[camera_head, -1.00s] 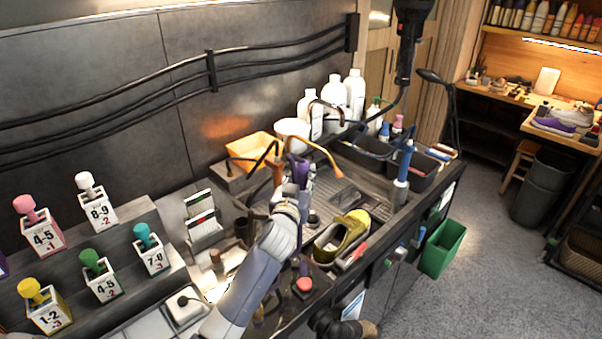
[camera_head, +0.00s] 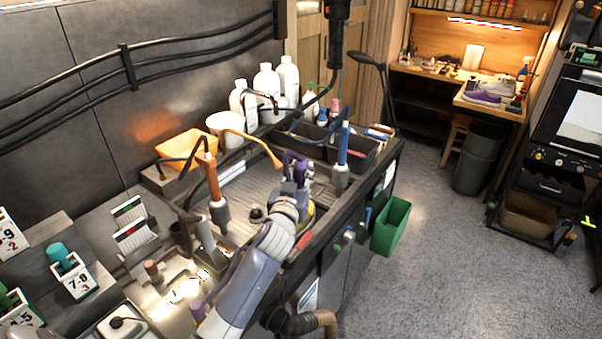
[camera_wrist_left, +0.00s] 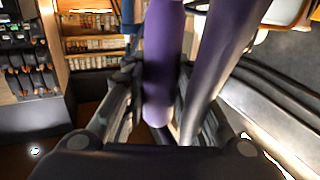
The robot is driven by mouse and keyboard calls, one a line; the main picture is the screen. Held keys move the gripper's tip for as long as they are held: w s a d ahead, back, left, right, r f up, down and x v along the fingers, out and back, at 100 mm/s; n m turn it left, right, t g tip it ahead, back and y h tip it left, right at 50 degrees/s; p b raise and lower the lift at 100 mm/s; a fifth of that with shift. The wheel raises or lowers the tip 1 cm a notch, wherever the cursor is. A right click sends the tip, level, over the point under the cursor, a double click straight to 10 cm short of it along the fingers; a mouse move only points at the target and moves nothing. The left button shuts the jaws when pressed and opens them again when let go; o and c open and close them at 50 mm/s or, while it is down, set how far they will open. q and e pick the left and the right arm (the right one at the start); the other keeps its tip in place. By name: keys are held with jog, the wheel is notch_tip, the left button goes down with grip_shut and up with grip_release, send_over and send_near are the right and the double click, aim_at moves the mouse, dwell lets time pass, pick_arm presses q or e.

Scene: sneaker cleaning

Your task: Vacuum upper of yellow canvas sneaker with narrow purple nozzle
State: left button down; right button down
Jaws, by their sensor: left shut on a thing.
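My left gripper (camera_head: 294,184) is shut on the narrow purple nozzle (camera_head: 292,160), whose purple top sticks up above the fingers over the worktop. In the left wrist view, a purple tube (camera_wrist_left: 163,60) runs between the fingers, and a second purple length passes on its right. The yellow canvas sneaker (camera_head: 311,211) is mostly hidden behind my left gripper and forearm; only a small yellow part shows just right of the wrist. I cannot tell whether the nozzle touches it. My right gripper is not in view.
An orange-handled tool (camera_head: 212,180) stands left of my gripper, and a blue-handled one (camera_head: 343,150) stands right. White bottles (camera_head: 266,84), a white tub (camera_head: 226,128) and an orange bin (camera_head: 186,150) stand behind.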

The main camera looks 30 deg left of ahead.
pick_arm(q)
jog(key=shift+f+b, duration=2.05)
jog(key=shift+f, duration=0.7)
jog(key=shift+w, duration=0.2)
jog(key=shift+w+d+b, duration=0.1)
jog(key=shift+w+b, duration=0.5)
jog(key=shift+w, duration=0.85)
